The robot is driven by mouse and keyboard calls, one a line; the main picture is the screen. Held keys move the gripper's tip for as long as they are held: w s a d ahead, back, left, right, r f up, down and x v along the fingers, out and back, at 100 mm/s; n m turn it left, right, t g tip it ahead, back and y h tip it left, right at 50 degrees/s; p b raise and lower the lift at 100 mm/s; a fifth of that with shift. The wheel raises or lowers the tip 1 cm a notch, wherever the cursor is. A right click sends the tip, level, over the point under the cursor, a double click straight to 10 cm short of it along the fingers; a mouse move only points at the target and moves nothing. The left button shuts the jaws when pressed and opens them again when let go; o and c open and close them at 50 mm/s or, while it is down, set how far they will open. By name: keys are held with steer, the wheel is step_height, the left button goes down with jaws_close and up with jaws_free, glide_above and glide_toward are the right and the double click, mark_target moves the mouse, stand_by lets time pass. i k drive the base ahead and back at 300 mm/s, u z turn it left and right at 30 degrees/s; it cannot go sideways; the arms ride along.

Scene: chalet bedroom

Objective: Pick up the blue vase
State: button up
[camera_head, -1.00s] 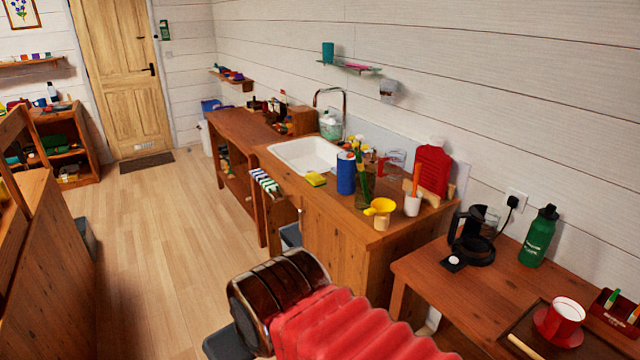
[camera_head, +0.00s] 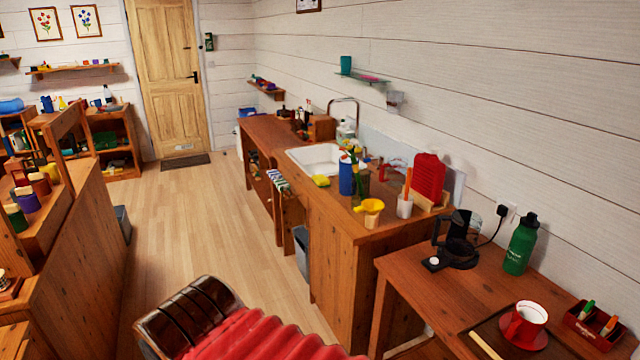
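No object shows clearly as a blue vase. An upright blue cylinder (camera_head: 346,174) stands on the wooden counter beside the sink; its type is unclear. Small blue items, including one dark blue upright item (camera_head: 47,104), stand on the far left shelving and are too small to identify. A red ribbed sleeve with a dark brown segmented end, apparently part of my arm, fills the bottom centre, far short of these things. My gripper's fingers do not show.
The wooden floor (camera_head: 210,220) is clear between the counter (camera_head: 334,222) and the left wooden unit (camera_head: 80,235). A grey bin (camera_head: 303,250) stands by the counter. A near right table (camera_head: 405,268) holds a green bottle (camera_head: 521,244) and red cup (camera_head: 524,322).

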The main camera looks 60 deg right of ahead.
mark_target(345, 168)
steer(key=z, duration=0.2)
steer(key=i, duration=1.45)
steer(key=z, duration=0.35)
steer(key=i, duration=0.75)
steer(key=z, duration=0.65)
steer(key=i, duration=0.65)
steer(key=z, duration=0.8)
steer(key=i, duration=0.5)
steer(key=z, duration=0.65)
steer(key=i, duration=0.5)
steer(key=z, duration=0.35)
